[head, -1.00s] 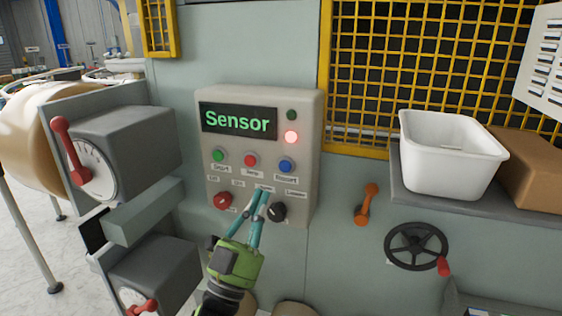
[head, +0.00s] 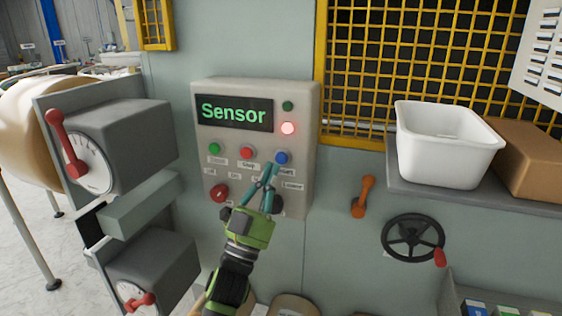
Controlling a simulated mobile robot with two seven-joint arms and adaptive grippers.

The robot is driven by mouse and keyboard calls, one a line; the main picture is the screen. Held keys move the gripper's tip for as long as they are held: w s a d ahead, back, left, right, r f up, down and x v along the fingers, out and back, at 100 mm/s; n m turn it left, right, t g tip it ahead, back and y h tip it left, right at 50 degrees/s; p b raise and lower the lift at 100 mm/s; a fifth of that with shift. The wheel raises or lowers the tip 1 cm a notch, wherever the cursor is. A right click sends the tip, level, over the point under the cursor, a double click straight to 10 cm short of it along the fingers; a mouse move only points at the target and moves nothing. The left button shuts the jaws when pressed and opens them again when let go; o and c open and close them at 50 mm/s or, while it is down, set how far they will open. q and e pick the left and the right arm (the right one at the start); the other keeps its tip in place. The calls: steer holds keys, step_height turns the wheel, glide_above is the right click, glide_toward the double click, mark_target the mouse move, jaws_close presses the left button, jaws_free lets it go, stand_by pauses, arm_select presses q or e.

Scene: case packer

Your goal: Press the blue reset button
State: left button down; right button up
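The blue button (head: 282,158) is the rightmost of three round buttons on the grey control panel (head: 306,122). The label under it is partly covered by my fingers. My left gripper (head: 270,166) is in front of the panel, with its teal fingertips just below and left of the blue button. The fingertips look close together, and nothing shows between them. I cannot tell whether they touch the panel. My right gripper is not in view.
The panel also has a green button (head: 214,149), a red button (head: 246,152), a red knob (head: 219,192), a lit red lamp (head: 288,128) and a "Sensor" display (head: 234,114). A white bin (head: 447,160), an orange lever (head: 362,196) and a handwheel (head: 413,238) are at right.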

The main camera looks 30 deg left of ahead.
arm_select(q)
steer(key=shift+w+a, duration=0.25)
steer(key=shift+w, duration=0.75)
steer(key=shift+w, duration=0.15)
stand_by(0.7)
steer(key=shift+w+a, duration=0.1)
steer(key=shift+w, duration=0.15)
steer(key=shift+w+a+b, duration=0.1)
steer(key=shift+w+b, duration=0.25)
steer(key=shift+w, duration=0.05)
stand_by(0.7)
steer(key=shift+s, duration=0.15)
steer(key=shift+s+d, duration=0.2)
steer(key=shift+s, duration=0.5)
steer(key=shift+s+d+p, duration=0.2)
steer(key=shift+s+p, duration=0.05)
steer(key=shift+s, duration=0.55)
steer(key=shift+s+d+p, duration=0.2)
steer(key=shift+s, duration=0.6)
steer(key=shift+s+d+p, duration=0.2)
steer(key=shift+s+p, duration=0.05)
steer(key=shift+s, duration=0.55)
